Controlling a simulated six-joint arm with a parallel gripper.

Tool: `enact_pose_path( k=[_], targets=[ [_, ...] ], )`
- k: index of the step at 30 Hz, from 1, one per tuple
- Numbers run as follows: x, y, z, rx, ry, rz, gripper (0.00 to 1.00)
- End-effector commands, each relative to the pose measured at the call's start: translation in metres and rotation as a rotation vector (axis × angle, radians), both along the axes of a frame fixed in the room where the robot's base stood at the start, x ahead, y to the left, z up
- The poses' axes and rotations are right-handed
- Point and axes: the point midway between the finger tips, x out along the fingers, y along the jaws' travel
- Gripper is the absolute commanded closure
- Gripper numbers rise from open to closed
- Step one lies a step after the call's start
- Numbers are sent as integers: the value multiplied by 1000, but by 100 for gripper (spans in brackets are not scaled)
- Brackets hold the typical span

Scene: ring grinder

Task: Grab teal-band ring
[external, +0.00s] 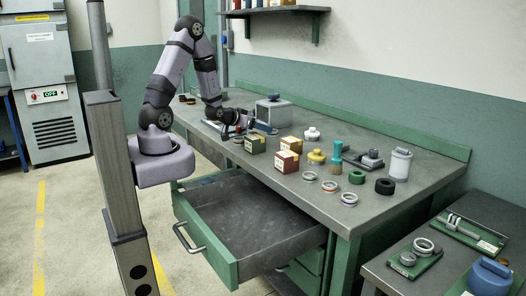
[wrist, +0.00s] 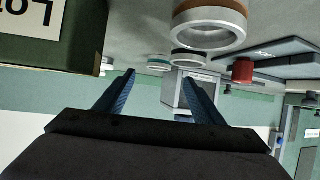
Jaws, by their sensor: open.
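My gripper (external: 243,125) is low over the far part of the bench, with its two blue fingers apart. In the wrist view, where the scene appears upside down, the open fingers (wrist: 158,76) have nothing clearly held between them. A small pale ring with a teal band (wrist: 158,63) lies beyond the fingertips, between their directions. A ring with a dark band (wrist: 190,57) is just right of it, and a larger ring with a brown-orange band (wrist: 210,30) is closer. I cannot make out the teal band in the external view.
A green box with a label (wrist: 55,35) is close on the left in the wrist view. A grey block (external: 273,112) stands beside the gripper. Labelled boxes (external: 287,161), several rings (external: 330,186) and an open drawer (external: 255,215) are nearer the front.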

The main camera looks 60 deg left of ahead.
Motion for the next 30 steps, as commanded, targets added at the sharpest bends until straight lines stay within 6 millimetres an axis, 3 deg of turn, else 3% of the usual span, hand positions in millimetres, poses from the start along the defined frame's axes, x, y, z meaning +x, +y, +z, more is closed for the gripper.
enact_pose_path(
  k=[23,30],
  targets=[
    [21,4,-13,0,0,-1,38],
    [38,6,-19,-1,1,-1,38]
  ],
)
